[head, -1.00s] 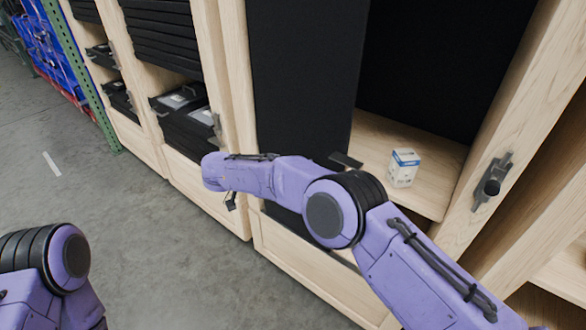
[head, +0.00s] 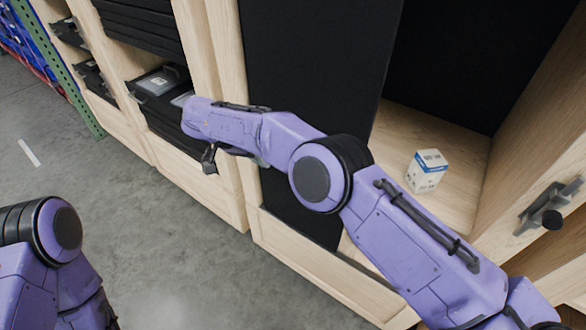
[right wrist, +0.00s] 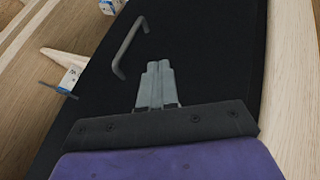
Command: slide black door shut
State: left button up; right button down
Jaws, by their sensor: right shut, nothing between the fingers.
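The black door (head: 310,60) is a tall flat panel covering the left part of the wooden cabinet opening; the right part stands open. In the right wrist view the black door (right wrist: 205,60) fills the middle, with a grey bar handle (right wrist: 125,45) on it. My right gripper (head: 208,158) is at the left end of my purple arm, low in front of the cabinet. Its grey fingers (right wrist: 158,66) are together and empty, beside the handle and apart from it. My left gripper is out of view.
A white and blue box (head: 426,171) stands on the cabinet floor in the open part. A black latch with a knob (head: 548,208) sits on the right post. Shelves with black trays (head: 160,85) stand to the left. Grey floor (head: 130,210) is clear in front.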

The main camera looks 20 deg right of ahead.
pick_arm(q)
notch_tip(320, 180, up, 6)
jog(key=p, duration=0.6)
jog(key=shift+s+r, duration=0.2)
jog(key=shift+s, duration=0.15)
pick_arm(e)
jog(key=s+d+f, duration=0.3)
jog(key=d+f, duration=0.4)
jog(key=d, duration=0.2)
jog(key=shift+s, duration=0.3)
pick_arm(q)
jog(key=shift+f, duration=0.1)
pick_arm(e)
jog(key=shift+f, duration=0.15)
